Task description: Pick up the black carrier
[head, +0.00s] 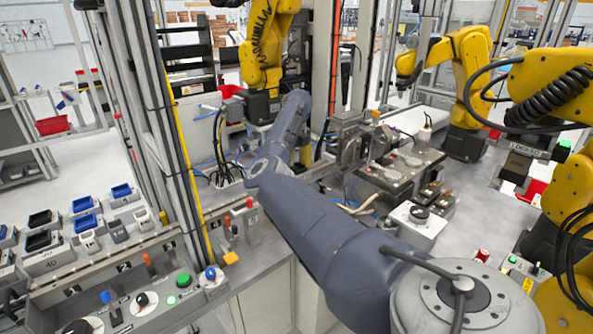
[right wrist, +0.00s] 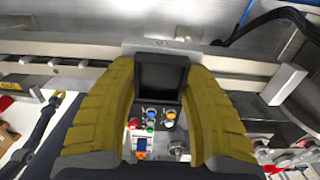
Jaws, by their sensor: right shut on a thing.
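In the right wrist view, my right gripper (right wrist: 160,88) has its two ridged yellow fingers closed on either side of the black carrier (right wrist: 160,72). The carrier shows as a dark, square-faced piece between the fingers, in front of a metal rail. Its lower part and underside are hard to make out. In the head view, my dark grey right arm reaches from the lower right to the middle of the cell, and its far end is by the rail. The fingers and the carrier cannot be made out there. My left gripper is not in view.
A metal rail (right wrist: 60,68) runs across behind the carrier. Small coloured parts or buttons (right wrist: 152,120) show between the fingers. Yellow robot arms (head: 268,45) stand around the cell. A control panel (head: 150,300) and several blue and black bins (head: 84,204) are at left.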

